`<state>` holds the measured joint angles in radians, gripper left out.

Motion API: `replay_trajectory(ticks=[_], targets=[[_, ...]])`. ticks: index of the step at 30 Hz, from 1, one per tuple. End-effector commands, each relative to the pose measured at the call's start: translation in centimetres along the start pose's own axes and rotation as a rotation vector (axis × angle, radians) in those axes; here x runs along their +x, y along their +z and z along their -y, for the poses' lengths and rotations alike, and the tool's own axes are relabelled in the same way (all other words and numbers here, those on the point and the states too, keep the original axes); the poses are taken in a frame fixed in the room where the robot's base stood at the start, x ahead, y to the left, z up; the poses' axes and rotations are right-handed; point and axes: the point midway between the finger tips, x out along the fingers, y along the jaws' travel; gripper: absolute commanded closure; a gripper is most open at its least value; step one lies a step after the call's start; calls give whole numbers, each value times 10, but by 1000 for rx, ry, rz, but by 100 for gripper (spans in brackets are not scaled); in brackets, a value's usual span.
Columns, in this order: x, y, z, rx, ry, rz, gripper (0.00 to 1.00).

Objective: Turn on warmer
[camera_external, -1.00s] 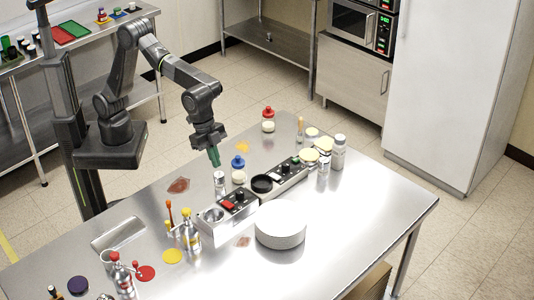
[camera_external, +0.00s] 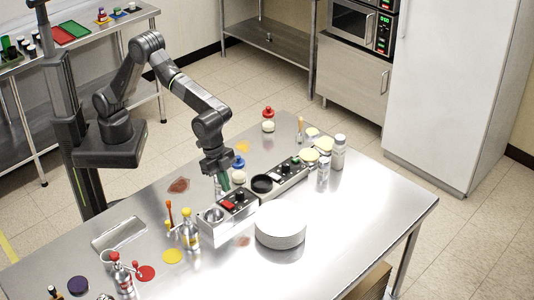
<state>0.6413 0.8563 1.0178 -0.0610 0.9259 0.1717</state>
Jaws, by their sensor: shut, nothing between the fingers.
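The warmer (camera_external: 210,228) is a long low metal unit on the steel table, with round wells and dark control panels. Its near panel has a red switch (camera_external: 228,205) and a black knob. Its far panel has a dark knob (camera_external: 285,168) and a small green switch or light (camera_external: 295,160). My gripper (camera_external: 225,185) is shut and empty, pointing down just behind the near panel, with its green fingertips close to the red switch. I cannot tell whether it touches anything. It partly hides a small shaker (camera_external: 217,184).
A stack of white plates (camera_external: 281,225) stands in front of the warmer. A blue-capped jar (camera_external: 238,170) is right beside my gripper. Pump bottles (camera_external: 190,230) stand to the left, and several shakers and jars (camera_external: 338,152) to the right. The table's front right is clear.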

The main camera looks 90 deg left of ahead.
Motion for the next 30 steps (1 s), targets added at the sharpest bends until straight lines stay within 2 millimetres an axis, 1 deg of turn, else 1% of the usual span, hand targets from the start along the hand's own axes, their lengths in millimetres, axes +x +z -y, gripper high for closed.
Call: replay_trajectory(ticks=[3,6,10,15,24,29,30], targets=[[21,1,0,0,1,3,100],[36,4,0,0,1,3,100],[49,7,0,0,0,2,100],[55,8,0,0,0,-1,100],[56,8,0,0,0,-1,100],[64,8,0,1,0,-1,100],[62,7,0,1,0,-1,100]])
